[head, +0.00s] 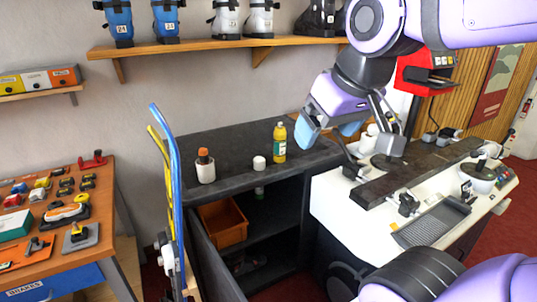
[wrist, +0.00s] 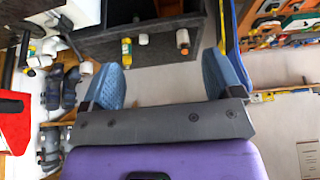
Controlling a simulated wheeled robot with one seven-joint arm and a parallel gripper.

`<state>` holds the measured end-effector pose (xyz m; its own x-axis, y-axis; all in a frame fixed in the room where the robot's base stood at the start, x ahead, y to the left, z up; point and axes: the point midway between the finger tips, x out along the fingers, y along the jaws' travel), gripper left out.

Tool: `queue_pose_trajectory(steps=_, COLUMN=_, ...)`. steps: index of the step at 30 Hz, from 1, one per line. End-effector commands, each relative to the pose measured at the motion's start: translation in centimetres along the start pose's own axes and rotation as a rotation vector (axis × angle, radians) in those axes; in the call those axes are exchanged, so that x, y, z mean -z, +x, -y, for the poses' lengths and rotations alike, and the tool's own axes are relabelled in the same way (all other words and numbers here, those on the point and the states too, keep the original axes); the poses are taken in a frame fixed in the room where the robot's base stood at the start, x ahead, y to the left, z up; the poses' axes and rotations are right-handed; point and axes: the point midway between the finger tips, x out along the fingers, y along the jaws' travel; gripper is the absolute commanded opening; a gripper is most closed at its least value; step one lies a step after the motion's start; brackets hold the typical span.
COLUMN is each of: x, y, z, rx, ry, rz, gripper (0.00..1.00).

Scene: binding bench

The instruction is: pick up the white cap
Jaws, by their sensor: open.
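The white cap (head: 259,163) is a small white cylinder on the dark grey bench top (head: 225,148), between a yellow-green bottle (head: 279,142) and a white cup with a brown-orange top (head: 204,166). In the wrist view the white cap (wrist: 143,39) shows small and far off, beyond the fingers and between the bottle (wrist: 127,52) and the cup (wrist: 183,40). My gripper (head: 329,129) is open, with light blue fingers and nothing between them. It is in the air, to the right of the cap and the bottle and apart from both. The wrist view also shows my gripper (wrist: 163,62).
A white counter (head: 335,205) with a dark raised strip stands to the right. A blue and yellow upright frame (head: 172,165) stands left of the bench. A shelf with boots (head: 190,47) runs along the wall above. An orange bin (head: 222,224) sits under the bench top.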

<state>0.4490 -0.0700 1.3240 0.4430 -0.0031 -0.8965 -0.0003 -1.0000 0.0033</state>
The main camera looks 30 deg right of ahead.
Motion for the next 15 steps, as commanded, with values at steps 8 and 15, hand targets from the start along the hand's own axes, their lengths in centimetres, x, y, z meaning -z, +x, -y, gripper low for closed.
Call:
queue_pose_trajectory(steps=8, x=8.8, y=2.4, z=-0.8, rx=-0.018, ry=-0.012, rz=0.018, gripper=0.85)
queue_pose_trajectory(steps=15, x=16.3, y=6.4, z=-2.0, rx=-0.026, ry=-0.022, rz=0.03, gripper=0.85)
